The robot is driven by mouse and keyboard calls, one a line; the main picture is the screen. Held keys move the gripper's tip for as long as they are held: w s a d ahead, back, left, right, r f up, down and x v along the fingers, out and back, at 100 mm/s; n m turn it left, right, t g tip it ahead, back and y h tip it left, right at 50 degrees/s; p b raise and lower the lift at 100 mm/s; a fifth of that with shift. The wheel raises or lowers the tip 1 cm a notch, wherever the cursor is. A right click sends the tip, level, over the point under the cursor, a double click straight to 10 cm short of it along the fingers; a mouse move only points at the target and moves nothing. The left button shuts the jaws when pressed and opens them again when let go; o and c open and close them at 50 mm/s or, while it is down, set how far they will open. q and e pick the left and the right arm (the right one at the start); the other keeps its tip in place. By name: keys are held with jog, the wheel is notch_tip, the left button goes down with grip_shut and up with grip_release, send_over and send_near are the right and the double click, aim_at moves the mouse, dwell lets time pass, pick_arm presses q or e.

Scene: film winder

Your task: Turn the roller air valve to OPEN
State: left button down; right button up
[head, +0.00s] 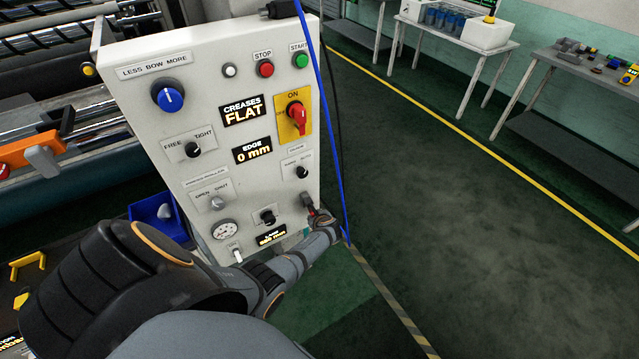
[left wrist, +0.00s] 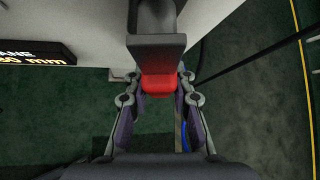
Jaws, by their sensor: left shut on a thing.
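The grey control panel (head: 178,115) stands at the centre left of the head view. A small grey knob (head: 217,203) marked OPEN and SHUT sits low on its left side, under a roller label; its pointing direction is too small to read. A dark lever with a red tip (head: 308,203) sticks out near the panel's lower right edge. My left gripper (head: 315,213) is shut on this lever. In the left wrist view the red tip (left wrist: 158,84) is between the fingers, below the dark lever body (left wrist: 157,48). My right gripper is not in view.
A pressure gauge (head: 224,230), a dark knob (head: 267,216) and a lit lane display (head: 271,236) are left of my left gripper. A blue cable (head: 329,95) hangs along the panel's right edge. The floor (head: 450,190) to the right is clear.

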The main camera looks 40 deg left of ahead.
pick_arm(q)
jog(key=shift+s+a+f+m+g+y, duration=0.1)
jog(key=shift+s+a+m+g+y, duration=0.2)
jog(key=shift+s+g, duration=0.25)
jog(key=shift+s+a+f+m+g+y, duration=0.1)
jog(key=shift+s+m+g+y, duration=0.1)
jog(key=shift+s+m+g, duration=0.35)
jog(key=c, duration=1.1)
grip_release()
jog(key=shift+w, duration=0.1)
jog(key=v, duration=1.2)
jog(key=shift+w+r, duration=0.1)
